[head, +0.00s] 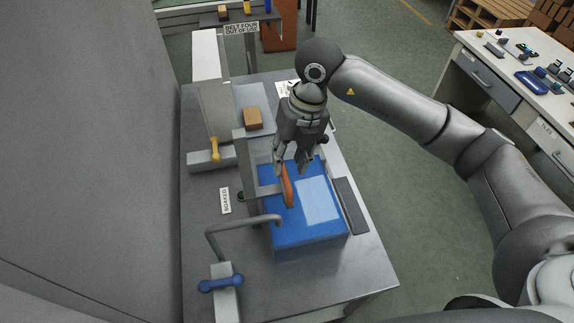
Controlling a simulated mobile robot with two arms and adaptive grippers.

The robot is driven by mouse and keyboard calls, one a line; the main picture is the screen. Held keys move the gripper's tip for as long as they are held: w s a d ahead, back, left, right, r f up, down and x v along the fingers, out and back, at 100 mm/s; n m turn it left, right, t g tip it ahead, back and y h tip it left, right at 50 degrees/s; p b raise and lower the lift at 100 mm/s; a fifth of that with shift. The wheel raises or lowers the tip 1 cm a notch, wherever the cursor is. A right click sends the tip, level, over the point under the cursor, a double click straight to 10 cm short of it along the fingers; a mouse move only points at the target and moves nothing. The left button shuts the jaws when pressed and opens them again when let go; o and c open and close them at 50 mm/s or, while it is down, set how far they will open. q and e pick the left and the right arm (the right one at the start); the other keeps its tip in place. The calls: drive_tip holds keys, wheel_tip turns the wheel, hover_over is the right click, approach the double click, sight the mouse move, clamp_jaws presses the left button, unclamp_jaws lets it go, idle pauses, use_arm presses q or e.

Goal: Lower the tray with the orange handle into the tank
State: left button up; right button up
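The orange handle (287,188) stands out over the blue tank (308,236), near its left side. A short grey arm joins the handle to an upright grey post (246,170) beside the tank. I cannot make out the tray itself apart from its handle. The tank's top looks bright blue with a pale patch on it. My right gripper (291,170) points down over the far part of the tank. Its fingers are spread, close to the far end of the handle; I cannot tell if they touch it. My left gripper is not in view.
A bent grey pipe (240,222) reaches over the tank's near left corner. A blue-handled valve (221,285) and a yellow-handled valve (215,150) are on the bench (330,281). A brown block (253,119) lies beyond the post. A white workbench (525,90) stands right.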

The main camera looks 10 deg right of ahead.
wheel_tip(320, 180, up, 8)
drive_tip(key=d, duration=0.1)
drive_tip(key=shift+d+r, duration=0.15)
drive_tip(key=shift+d, duration=0.2)
drive_tip(key=shift+s, duration=0.15)
